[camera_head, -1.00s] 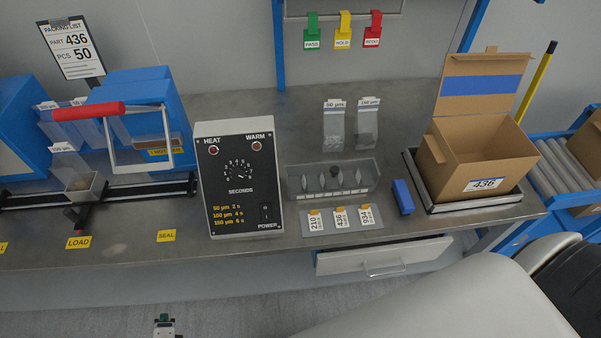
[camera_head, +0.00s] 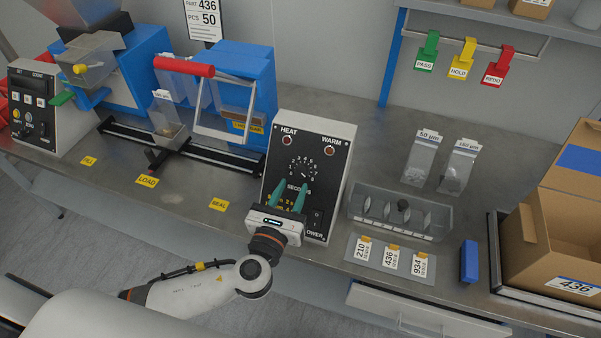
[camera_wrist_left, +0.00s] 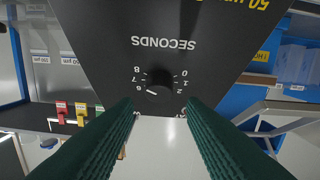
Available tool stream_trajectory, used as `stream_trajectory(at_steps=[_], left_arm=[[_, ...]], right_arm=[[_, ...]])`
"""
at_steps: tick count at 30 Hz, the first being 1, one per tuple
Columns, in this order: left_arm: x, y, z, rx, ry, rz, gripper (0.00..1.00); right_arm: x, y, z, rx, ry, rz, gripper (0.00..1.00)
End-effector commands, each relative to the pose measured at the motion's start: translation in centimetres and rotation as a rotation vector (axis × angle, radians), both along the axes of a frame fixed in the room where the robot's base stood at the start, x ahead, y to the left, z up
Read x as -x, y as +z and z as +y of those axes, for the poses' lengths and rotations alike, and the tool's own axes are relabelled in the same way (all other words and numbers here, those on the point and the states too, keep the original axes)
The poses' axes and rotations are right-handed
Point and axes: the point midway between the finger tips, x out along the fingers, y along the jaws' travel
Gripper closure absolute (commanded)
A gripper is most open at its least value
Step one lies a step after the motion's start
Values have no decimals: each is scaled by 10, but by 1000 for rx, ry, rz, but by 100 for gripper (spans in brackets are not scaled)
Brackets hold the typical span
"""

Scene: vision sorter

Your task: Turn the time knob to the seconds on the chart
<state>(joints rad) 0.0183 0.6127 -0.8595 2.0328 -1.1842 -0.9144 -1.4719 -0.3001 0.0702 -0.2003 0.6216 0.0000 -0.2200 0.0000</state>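The time knob (camera_head: 303,172) is a small black dial ringed by white numbers on the black front of the control box (camera_head: 340,150). In the left wrist view the knob (camera_wrist_left: 159,83) appears upside down, its white mark pointing to the lower left, near the 6. My left gripper (camera_head: 289,195) has two green fingers, spread apart and empty, just below the knob and pointing at the panel. In the wrist view the fingers lie on either side, apart from the knob. The yellow seconds chart (camera_head: 274,201) is partly hidden by the gripper. My right gripper is out of view.
The power switch (camera_head: 315,219) sits right of the gripper. A sealer with a red handle (camera_head: 184,67) stands left of the box. A divided grey tray (camera_head: 400,232) and number cards (camera_head: 390,257) lie to the right, with an open carton (camera_head: 575,235) beyond.

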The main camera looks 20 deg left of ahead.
Motion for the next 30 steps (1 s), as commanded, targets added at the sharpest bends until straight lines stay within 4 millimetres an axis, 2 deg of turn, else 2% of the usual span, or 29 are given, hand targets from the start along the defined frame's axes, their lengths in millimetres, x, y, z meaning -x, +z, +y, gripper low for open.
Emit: stream_trajectory(at_steps=[3, 9, 20, 26, 30], left_arm=[[-23, 2, -1, 0, 0, -2, 63], [-44, 0, -2, 0, 0, 1, 63], [-49, -1, -2, 2, 0, 3, 63], [-49, -1, -1, 2, 0, 3, 94], [-49, -1, -2, 5, 2, 3, 94]], right_arm=[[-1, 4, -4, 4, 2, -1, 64], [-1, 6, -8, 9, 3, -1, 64], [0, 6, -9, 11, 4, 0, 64], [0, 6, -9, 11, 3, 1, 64], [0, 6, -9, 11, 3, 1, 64]])
